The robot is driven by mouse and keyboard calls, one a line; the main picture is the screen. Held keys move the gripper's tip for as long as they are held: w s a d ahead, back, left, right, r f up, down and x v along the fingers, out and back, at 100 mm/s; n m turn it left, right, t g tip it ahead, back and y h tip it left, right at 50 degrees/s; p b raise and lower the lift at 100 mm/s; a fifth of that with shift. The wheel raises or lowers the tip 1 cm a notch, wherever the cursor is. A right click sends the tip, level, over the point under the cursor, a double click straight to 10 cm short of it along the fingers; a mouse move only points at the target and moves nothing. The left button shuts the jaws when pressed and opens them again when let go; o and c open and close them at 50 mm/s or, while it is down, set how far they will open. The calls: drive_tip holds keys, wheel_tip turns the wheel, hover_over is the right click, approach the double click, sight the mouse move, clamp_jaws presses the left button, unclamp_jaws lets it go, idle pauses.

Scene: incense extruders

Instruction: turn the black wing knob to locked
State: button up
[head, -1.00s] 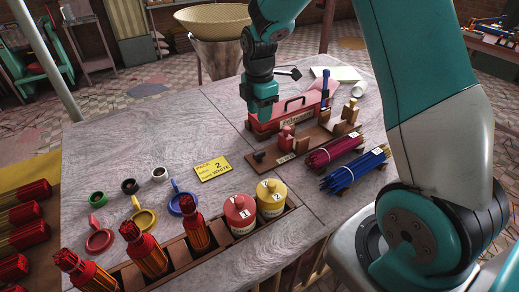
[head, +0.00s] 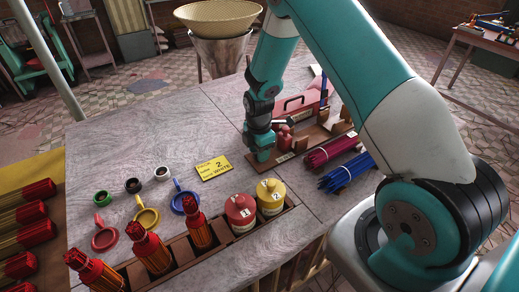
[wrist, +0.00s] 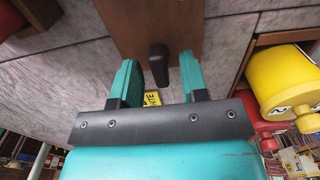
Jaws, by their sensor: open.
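The black wing knob (wrist: 159,65) shows in the wrist view on a brown wooden board (wrist: 150,22). My gripper (wrist: 160,75) is open, with one teal finger on each side of the knob. A gap shows between each finger and the knob, wider on the right. In the head view my gripper (head: 262,152) is over the left end of the wooden board and hides the knob. Whether the knob stands at locked cannot be read.
A yellow card (head: 213,167) lies left of my gripper. A red canister (head: 240,212) and a yellow canister (head: 271,196) stand in front. Red stick bundles (head: 331,152) and blue ones (head: 346,172) lie to the right. A red toolbox (head: 290,107) stands behind.

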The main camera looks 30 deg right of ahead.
clamp_jaws()
